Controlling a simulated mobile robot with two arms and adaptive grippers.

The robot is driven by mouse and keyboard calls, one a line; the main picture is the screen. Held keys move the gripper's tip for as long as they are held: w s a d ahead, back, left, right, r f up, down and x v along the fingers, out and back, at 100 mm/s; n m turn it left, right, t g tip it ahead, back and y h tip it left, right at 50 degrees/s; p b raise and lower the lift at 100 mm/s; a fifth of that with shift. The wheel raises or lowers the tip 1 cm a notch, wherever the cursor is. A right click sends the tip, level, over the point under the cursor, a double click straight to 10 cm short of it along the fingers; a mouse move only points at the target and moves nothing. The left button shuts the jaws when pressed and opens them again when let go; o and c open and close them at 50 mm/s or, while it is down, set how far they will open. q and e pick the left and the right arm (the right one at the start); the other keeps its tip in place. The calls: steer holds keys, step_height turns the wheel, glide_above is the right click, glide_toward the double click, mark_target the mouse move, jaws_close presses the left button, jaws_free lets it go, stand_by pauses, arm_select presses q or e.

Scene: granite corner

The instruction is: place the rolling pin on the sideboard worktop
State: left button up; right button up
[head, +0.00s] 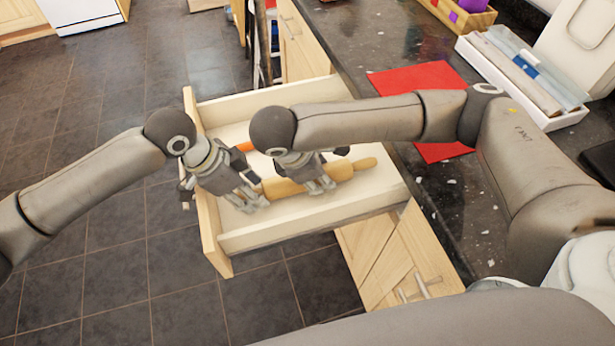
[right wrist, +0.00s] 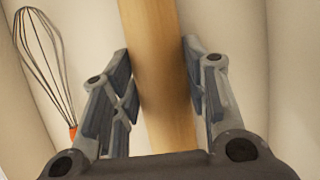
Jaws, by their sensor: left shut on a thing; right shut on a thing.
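The wooden rolling pin (head: 341,170) lies in an open drawer (head: 320,213), its right handle end pointing towards the worktop. My left gripper (head: 247,203) is shut on its left part, which the gripper partly hides. My right gripper (head: 320,187) is shut on its middle. In the right wrist view the pin (right wrist: 160,75) runs between the fingers of the right gripper (right wrist: 160,95). The sideboard worktop (head: 365,38) is dark speckled stone, to the right of the drawer and above it.
A whisk (right wrist: 40,55) lies in the drawer beside the pin. A red mat (head: 425,80) lies on the worktop, partly behind my right arm. A white tray (head: 548,122) with flat items and a wooden box (head: 462,18) stand farther right. Bare worktop shows around the mat.

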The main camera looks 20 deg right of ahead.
arm_select(q)
steer(key=shift+r, duration=0.15)
arm_select(e)
steer(key=shift+r, duration=0.15)
